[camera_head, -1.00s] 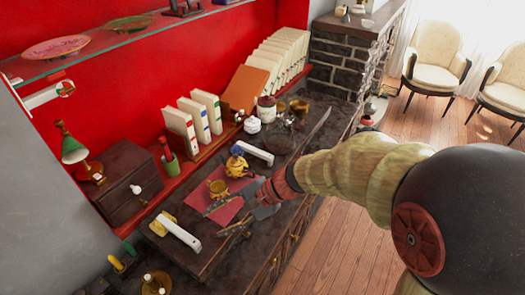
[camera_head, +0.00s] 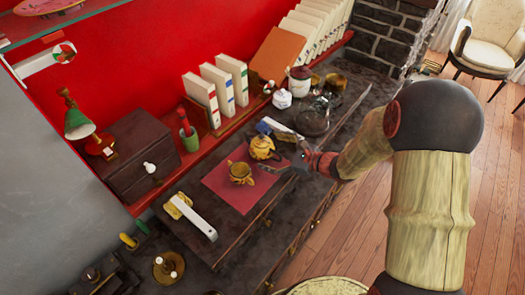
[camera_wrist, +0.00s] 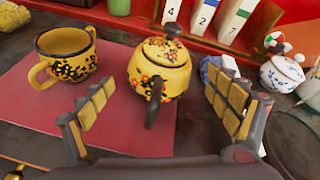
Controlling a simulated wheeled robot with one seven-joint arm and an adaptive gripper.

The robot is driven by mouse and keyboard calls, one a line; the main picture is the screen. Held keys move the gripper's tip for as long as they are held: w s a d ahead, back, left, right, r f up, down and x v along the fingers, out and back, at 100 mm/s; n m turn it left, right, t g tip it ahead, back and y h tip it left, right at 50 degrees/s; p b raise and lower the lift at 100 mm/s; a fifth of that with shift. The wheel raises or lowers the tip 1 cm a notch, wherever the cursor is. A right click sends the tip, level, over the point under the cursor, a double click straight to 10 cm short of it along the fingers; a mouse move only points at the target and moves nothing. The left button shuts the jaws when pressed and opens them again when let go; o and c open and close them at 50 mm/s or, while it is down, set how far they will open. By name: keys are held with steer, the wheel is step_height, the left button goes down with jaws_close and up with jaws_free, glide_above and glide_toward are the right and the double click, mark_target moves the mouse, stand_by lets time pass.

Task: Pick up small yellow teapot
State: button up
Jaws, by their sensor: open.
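The small yellow teapot (camera_wrist: 160,67) has a floral pattern, a dark lid knob and a dark spout or handle pointing toward my gripper. It stands upright at the right edge of a red mat (camera_wrist: 150,125). In the head view the teapot (camera_head: 263,147) is just left of my gripper (camera_head: 292,155). In the wrist view my gripper (camera_wrist: 160,110) is open, with its padded fingers on either side of the space in front of the teapot. I see nothing between the fingers but part of the teapot and the mat.
A yellow two-handled cup (camera_wrist: 67,55) stands left of the teapot, also on the mat. A white lidded jar (camera_wrist: 281,72) stands to the right. Books (camera_head: 215,90) line the back. A white-handled object (camera_head: 190,215) lies left of the mat.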

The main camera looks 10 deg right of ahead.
steer(key=shift+x, duration=1.25)
steer(key=c, duration=0.3)
steer(key=c, duration=1.1)
steer(key=shift+c, duration=0.2)
